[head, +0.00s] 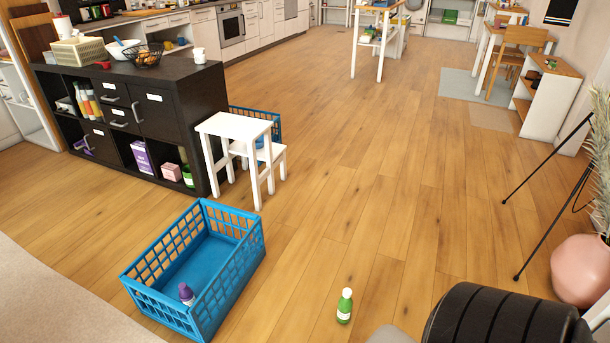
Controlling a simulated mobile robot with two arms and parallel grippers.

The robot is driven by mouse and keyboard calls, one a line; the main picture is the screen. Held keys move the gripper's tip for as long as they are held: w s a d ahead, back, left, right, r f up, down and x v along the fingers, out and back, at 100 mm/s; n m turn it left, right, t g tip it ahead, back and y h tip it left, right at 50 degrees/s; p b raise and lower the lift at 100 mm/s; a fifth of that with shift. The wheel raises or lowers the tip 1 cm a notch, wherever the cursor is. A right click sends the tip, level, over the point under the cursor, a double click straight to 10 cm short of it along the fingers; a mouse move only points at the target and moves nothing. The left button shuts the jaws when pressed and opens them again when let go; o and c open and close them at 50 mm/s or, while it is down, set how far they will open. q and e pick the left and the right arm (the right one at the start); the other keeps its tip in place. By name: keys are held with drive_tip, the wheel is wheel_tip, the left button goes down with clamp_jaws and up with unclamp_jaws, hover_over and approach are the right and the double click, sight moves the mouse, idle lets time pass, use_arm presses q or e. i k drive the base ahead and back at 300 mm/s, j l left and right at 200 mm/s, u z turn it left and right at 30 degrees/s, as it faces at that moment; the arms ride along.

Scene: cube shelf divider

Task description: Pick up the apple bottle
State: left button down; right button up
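A small green bottle with a white cap and a pale label (345,306) stands upright on the wooden floor near the bottom centre of the head view. Its label is too small to read, but it may be the apple bottle. A small green and white container (188,176) also sits in a lower cube of the black shelf, too small to identify. Neither of my grippers shows in the head view.
A blue crate (208,249) on the floor holds a purple-capped bottle (187,294). Behind it are a black cube shelf (165,112) and a small white table (235,125). A black tripod leg (550,230) and pink vase (581,270) stand at right. The middle floor is clear.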

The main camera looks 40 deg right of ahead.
sight(345, 302)
drive_tip(key=z, duration=1.75)
